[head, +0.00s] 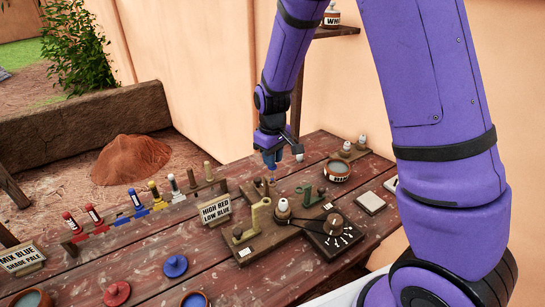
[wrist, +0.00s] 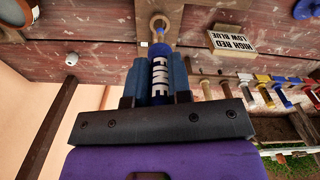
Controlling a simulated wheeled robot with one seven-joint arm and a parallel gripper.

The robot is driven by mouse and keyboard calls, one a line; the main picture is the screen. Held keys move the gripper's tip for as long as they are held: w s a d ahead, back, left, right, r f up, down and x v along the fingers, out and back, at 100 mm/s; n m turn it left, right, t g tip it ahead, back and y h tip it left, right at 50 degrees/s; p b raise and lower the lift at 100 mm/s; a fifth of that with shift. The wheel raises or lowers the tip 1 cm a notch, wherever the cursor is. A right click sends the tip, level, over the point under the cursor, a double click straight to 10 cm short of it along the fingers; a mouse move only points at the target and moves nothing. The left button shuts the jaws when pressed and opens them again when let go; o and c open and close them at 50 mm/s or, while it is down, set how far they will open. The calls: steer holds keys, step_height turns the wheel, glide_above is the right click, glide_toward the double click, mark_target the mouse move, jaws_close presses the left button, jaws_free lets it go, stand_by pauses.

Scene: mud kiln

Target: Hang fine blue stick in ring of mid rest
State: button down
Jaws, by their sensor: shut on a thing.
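My gripper (wrist: 160,85) is shut on the fine blue stick (wrist: 159,72), whose white label reads FINE. The stick points away from the wrist toward a tan wooden ring (wrist: 159,22) in the wrist view. Its tip looks close to or overlapping the ring; I cannot tell if it is inside. In the head view my gripper (head: 283,160) hangs above the back of the table, over a small brown wooden rest (head: 265,186). Which is the mid rest is not clear.
A rack at the left holds several colored sticks, including a blue one (head: 137,199). A sign (head: 215,210) reads HIGH RED LOW BLUE. A dial board (head: 334,232), a bowl (head: 336,172) and a white tile (head: 370,202) lie to the right.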

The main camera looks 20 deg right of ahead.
steer(key=shift+f, duration=2.9)
stand_by(1.3)
steer(key=shift+c, duration=2.4)
jaws_free()
steer(key=shift+r, duration=0.1)
steer(key=shift+r, duration=3.65)
